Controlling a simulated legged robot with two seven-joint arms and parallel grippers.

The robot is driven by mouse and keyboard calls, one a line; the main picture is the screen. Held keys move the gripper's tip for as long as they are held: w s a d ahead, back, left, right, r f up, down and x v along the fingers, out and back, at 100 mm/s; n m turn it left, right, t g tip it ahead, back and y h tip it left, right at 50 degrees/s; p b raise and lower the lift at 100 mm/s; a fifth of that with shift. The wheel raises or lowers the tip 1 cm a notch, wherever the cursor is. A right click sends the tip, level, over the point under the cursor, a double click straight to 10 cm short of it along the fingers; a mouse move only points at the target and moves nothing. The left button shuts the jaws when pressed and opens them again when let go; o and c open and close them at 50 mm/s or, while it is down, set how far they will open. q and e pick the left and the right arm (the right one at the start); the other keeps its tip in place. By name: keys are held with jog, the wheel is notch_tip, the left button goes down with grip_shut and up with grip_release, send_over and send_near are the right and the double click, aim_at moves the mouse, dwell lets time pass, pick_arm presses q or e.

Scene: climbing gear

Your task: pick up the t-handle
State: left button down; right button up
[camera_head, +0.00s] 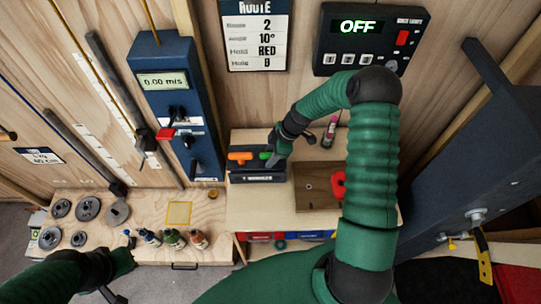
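A dark holder (257,177) stands on the light wooden shelf, with an orange handle (240,156) at its top left. A small green handle-like piece (265,155) shows to its right; these look like T-handles. My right gripper (272,160) reaches down from above at the holder's right end, right beside or over the green piece. I cannot tell whether it touches it, or whether its fingers are open. My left gripper (108,291) is low at the left, dark and partly cut off by the frame edge, away from the holder.
Right of the holder is a brown wooden block (315,188) with a red piece (338,185). A pink-labelled bottle (329,132) stands behind. Several small bottles (172,238) and grey discs (88,208) occupy the left bench. A dark beam (470,170) rises at right.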

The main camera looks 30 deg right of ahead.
jog(key=shift+s+d, duration=0.15)
jog(key=shift+d, duration=0.25)
grip_shut()
pick_arm(q)
jog(key=shift+s+d+r, duration=0.1)
jog(key=shift+s+d, duration=0.05)
jog(key=shift+d, duration=0.25)
jog(key=shift+a, duration=0.2)
pick_arm(e)
jog(key=shift+a, duration=0.25)
